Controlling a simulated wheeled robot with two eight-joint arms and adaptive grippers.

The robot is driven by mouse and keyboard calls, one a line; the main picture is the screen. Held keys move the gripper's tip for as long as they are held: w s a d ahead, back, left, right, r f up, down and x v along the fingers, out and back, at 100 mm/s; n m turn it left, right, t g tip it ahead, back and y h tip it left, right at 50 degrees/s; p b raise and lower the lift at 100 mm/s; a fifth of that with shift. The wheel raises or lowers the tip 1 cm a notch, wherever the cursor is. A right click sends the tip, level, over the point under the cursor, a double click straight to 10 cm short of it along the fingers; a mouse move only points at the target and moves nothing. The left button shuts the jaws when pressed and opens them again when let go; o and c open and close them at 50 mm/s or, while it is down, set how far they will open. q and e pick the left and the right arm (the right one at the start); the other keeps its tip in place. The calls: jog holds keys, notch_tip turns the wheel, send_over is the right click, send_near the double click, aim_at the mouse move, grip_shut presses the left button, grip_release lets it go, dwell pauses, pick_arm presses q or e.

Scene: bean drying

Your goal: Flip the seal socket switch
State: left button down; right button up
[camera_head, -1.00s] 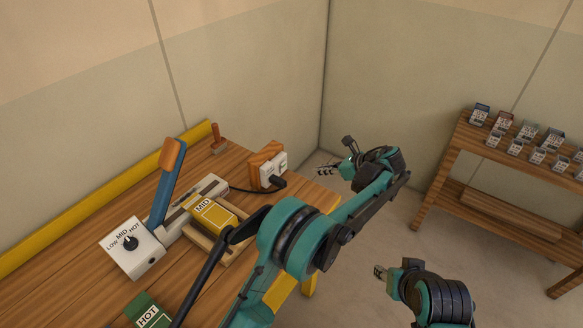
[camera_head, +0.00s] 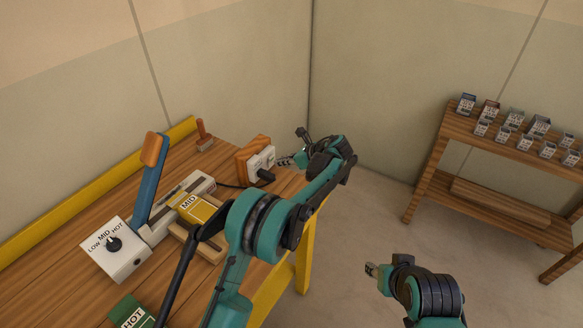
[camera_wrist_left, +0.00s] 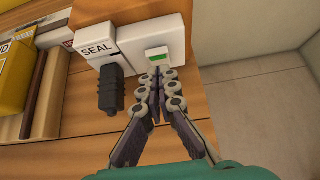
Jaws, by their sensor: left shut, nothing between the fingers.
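The seal socket (camera_head: 259,165) is a white block on a wooden mount at the table's back right corner. In the left wrist view its face (camera_wrist_left: 150,25) carries a switch (camera_wrist_left: 157,54) with a green part. A "SEAL" label (camera_wrist_left: 97,50) sits to the left, above a black plug (camera_wrist_left: 111,90). My left gripper (camera_head: 284,161) is shut and empty, just right of the socket. In the left wrist view its fingertips (camera_wrist_left: 160,76) are just below the switch; I cannot tell if they touch it. My right gripper (camera_head: 371,269) hangs off the table; its jaw state is unclear.
On the table are a sealer with a blue lever (camera_head: 146,185), a white dial box (camera_head: 115,250), a yellow MID packet (camera_head: 203,209) on a wooden tray and a green HOT packet (camera_head: 132,312). A shelf (camera_head: 440,130) with small packets stands at right. Floor between is clear.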

pick_arm(q)
jog(key=shift+w+a, duration=0.25)
jog(key=shift+a, duration=0.1)
jog(key=shift+a+r, duration=0.1)
jog(key=shift+r, duration=0.05)
jog(key=shift+w+a+r+g+h+p, duration=0.2)
jog(key=shift+a+r+g+h+p, duration=0.25)
jog(key=shift+p, duration=0.5)
jog(key=shift+d+f+b, duration=0.1)
jog(key=shift+f+b, duration=0.2)
jog(key=shift+f, duration=0.05)
jog(key=shift+r, duration=0.15)
jog(key=shift+r+p, duration=0.5)
jog(key=shift+r, duration=0.2)
jog(key=shift+d, duration=0.1)
